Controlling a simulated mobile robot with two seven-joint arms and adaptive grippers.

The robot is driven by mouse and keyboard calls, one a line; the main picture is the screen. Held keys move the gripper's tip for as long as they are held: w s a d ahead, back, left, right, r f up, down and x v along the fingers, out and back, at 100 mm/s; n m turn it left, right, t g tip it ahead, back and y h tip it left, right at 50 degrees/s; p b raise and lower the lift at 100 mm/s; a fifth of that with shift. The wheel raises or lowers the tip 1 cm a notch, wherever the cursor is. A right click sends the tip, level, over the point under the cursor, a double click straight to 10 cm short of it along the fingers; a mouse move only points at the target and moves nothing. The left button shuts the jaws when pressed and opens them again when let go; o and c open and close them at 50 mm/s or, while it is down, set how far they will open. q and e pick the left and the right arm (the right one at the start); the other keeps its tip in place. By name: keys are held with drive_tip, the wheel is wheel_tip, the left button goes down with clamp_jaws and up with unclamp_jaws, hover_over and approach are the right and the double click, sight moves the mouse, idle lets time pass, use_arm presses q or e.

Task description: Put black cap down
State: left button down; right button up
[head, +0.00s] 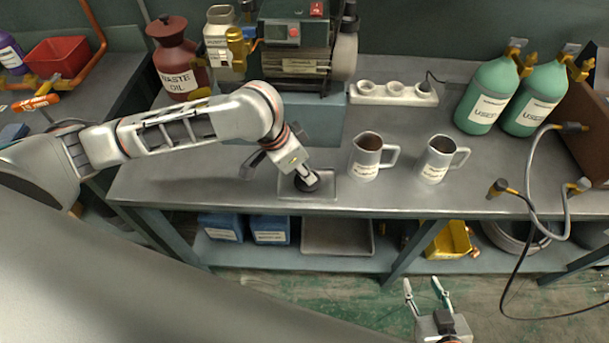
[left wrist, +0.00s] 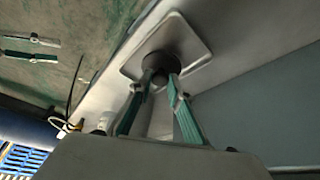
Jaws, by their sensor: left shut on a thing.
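The black cap (head: 306,181) is at the fingertips of my left gripper (head: 304,177), over a shallow square metal tray (head: 325,190) near the bench's front edge. In the left wrist view, the two fingers (left wrist: 160,88) are closed on the sides of the dark round cap (left wrist: 161,65), with the tray (left wrist: 190,38) right behind it. I cannot tell whether the cap touches the tray. My right gripper (head: 426,284) is open and empty, low over the floor in front of the bench.
Two metal jugs, one here (head: 366,156) and one here (head: 437,159), stand right of the tray. The pump (head: 294,50), a waste oil can (head: 176,63), a power strip (head: 393,92) and green cylinders (head: 490,95) stand behind. A hose (head: 535,195) hangs at the right front edge.

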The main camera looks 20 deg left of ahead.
use_arm(q)
drive_tip(key=shift+f, duration=0.9)
drive_tip(key=shift+r, duration=0.1)
use_arm(e)
drive_tip(key=shift+f, duration=0.3)
drive_tip(key=shift+d, duration=0.1)
use_arm(q)
drive_tip(key=c, duration=1.9)
unclamp_jaws()
use_arm(e)
drive_tip(key=shift+f, duration=0.1)
use_arm(q)
drive_tip(key=p+v, duration=0.2)
drive_tip(key=v, duration=1)
drive_tip(key=shift+p, duration=0.35)
use_arm(e)
drive_tip(key=shift+s+d+r+g+h, duration=0.15)
drive_tip(key=shift+s+d, duration=0.15)
drive_tip(key=shift+d, duration=0.15)
drive_tip(key=shift+s+d+r+g+h, duration=0.15)
drive_tip(key=shift+s+d, duration=0.1)
drive_tip(key=shift+d, duration=0.15)
drive_tip(key=shift+w, duration=0.1)
